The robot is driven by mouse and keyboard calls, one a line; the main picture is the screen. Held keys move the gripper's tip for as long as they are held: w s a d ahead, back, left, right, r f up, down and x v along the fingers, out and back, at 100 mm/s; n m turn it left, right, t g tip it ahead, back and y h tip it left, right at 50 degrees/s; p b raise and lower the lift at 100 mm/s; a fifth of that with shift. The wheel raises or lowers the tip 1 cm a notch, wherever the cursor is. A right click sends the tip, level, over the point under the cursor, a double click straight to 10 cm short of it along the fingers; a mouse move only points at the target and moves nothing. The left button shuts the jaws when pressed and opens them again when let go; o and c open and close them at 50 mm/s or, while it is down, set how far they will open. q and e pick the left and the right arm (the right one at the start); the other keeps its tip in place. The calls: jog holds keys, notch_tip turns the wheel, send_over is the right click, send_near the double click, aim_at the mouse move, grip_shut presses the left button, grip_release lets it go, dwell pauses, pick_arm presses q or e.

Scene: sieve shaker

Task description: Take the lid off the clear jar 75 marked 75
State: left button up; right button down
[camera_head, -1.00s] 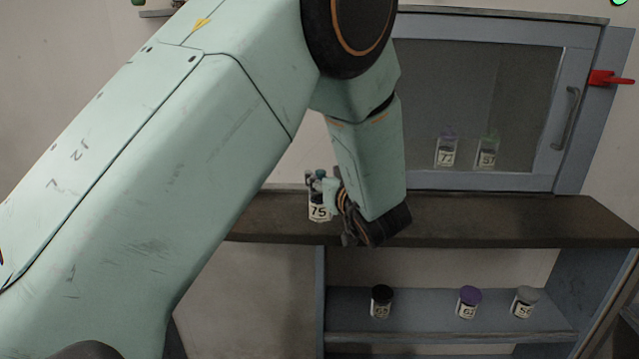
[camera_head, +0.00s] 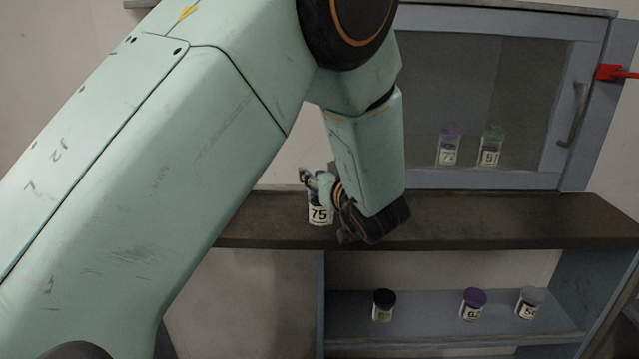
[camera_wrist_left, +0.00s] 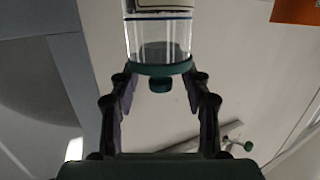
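The clear jar 75 (camera_head: 319,215) stands upright on the dark counter, its label facing me. My left gripper (camera_head: 318,183) is at its top, reaching in from the right and partly hiding the lid. In the left wrist view the jar (camera_wrist_left: 160,38) appears upside down, with a teal lid (camera_wrist_left: 161,69) and a small round knob (camera_wrist_left: 160,85) on it. The lid is on the jar. The two fingers of my left gripper (camera_wrist_left: 161,80) stand apart, one on each side of the lid and knob; whether they touch the rim is unclear. My right gripper is not in view.
The dark counter (camera_head: 500,218) is clear to the right. Behind it is a glazed cabinet with a red latch (camera_head: 610,73) and two jars, 77 (camera_head: 449,152) and 51 (camera_head: 490,153). Black-lidded (camera_head: 383,305), purple-lidded (camera_head: 472,304) and grey-lidded (camera_head: 530,303) jars stand on the shelf below.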

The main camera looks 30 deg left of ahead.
pick_arm(q)
jog(key=shift+s+d+r, duration=0.15)
jog(key=shift+s+r, duration=0.05)
jog(key=shift+s, duration=0.05)
jog(key=c, duration=0.6)
jog(key=shift+w+f, duration=0.1)
jog(key=c, duration=0.3)
